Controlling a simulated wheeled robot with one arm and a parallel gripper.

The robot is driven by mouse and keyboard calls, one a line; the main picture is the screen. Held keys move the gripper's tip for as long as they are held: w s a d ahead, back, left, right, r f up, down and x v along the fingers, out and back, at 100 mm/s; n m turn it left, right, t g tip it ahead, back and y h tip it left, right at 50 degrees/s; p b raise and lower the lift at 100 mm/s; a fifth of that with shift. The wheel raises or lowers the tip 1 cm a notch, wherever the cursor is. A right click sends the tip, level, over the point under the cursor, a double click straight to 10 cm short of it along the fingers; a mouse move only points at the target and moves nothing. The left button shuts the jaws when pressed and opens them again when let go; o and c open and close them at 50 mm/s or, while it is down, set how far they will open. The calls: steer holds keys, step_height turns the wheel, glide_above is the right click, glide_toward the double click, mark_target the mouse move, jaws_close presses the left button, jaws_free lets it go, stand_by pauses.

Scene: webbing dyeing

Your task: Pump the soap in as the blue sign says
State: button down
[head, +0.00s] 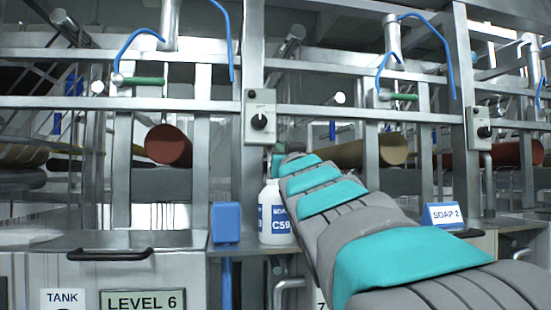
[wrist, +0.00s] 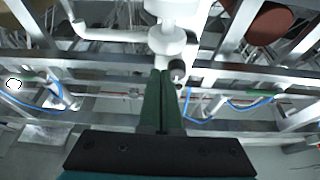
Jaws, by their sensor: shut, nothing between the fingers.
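The blue sign (head: 445,215) reads "SOAP 2" and stands on the ledge at the right in the head view. My gripper (head: 279,158) is above the bottle, at the end of my grey and teal arm, which hides part of the bottle's right side. In the wrist view my green fingers (wrist: 165,73) are shut together and empty. A white pump head (wrist: 172,42) with a side spout is right at their tips; I cannot tell whether they touch.
A blue box (head: 225,222) on a post stands left of the bottle. A control box with a black knob (head: 259,121) is fixed to the frame above. Steel rails and blue hoses are behind. A tank lid with a black handle (head: 110,254) is at the left.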

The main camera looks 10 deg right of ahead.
steer(key=b+v, duration=0.1)
steer(key=v, duration=0.8)
steer(key=shift+s+f, duration=0.2)
steer(key=shift+s, duration=0.1)
steer(key=shift+a, duration=0.1)
steer(key=s+d+f+m+g+h, duration=0.2)
steer(key=f+g, duration=0.9)
steer(key=f, duration=2.3)
steer(key=s+d+f+n+g+y, duration=0.1)
steer(key=s+f+g, duration=0.5)
steer(key=s+f, duration=0.7)
steer(key=s+a+f+g, duration=0.1)
steer(key=s+f+g, duration=0.2)
steer(key=s, duration=0.5)
steer(key=s+a+f+n+g+y, duration=0.1)
steer(key=s+f+g, duration=0.3)
steer(key=s, duration=0.5)
step_height(320, 180, down, 2)
steer(key=shift+a+f, duration=0.25)
steer(key=shift+a, duration=0.05)
